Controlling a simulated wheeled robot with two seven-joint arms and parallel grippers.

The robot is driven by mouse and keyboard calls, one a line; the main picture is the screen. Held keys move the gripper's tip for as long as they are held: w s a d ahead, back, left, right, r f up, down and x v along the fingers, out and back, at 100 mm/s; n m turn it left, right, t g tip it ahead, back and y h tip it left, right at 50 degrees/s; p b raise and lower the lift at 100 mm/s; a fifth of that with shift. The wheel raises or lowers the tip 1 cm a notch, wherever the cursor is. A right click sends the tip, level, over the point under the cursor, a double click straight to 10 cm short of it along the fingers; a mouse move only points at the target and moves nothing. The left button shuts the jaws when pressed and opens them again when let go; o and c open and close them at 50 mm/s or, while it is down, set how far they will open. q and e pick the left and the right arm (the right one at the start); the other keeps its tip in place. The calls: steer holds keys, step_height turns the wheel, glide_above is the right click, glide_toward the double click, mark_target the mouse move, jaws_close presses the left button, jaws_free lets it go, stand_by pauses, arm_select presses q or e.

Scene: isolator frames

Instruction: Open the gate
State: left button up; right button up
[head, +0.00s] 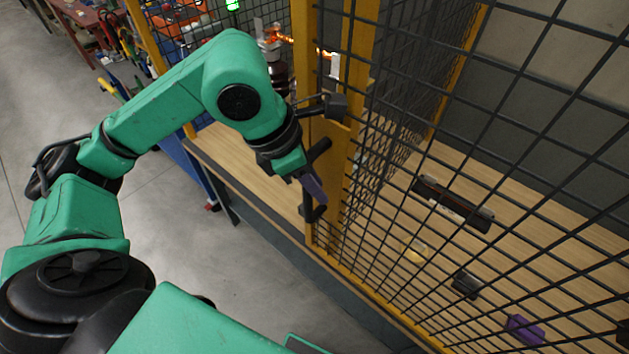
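The gate is a black wire mesh panel (480,200) in a yellow frame, at the right of the head view. A black bar handle (319,150) stands on a yellow upright (333,160), below a dark latch-like block (337,107). My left gripper (314,190) is at this handle, with a purple-grey finger beside or over its lower part. The gripper hides part of the handle, and I cannot tell whether the fingers close on it. I see no clear gap along the panel's yellow edge. My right gripper is out of view.
Behind the mesh, a wooden surface (560,240) carries a long dark case (453,203), a yellow item (415,251), a small black item (466,285) and a purple item (524,329). Open grey floor (200,260) lies at left; a cluttered red bench (80,20) stands far back.

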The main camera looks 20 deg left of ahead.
arm_select(q)
steer(key=shift+o, duration=0.9)
steer(key=v, duration=1.4)
steer(key=shift+r, duration=0.3)
steer(key=shift+s, duration=0.15)
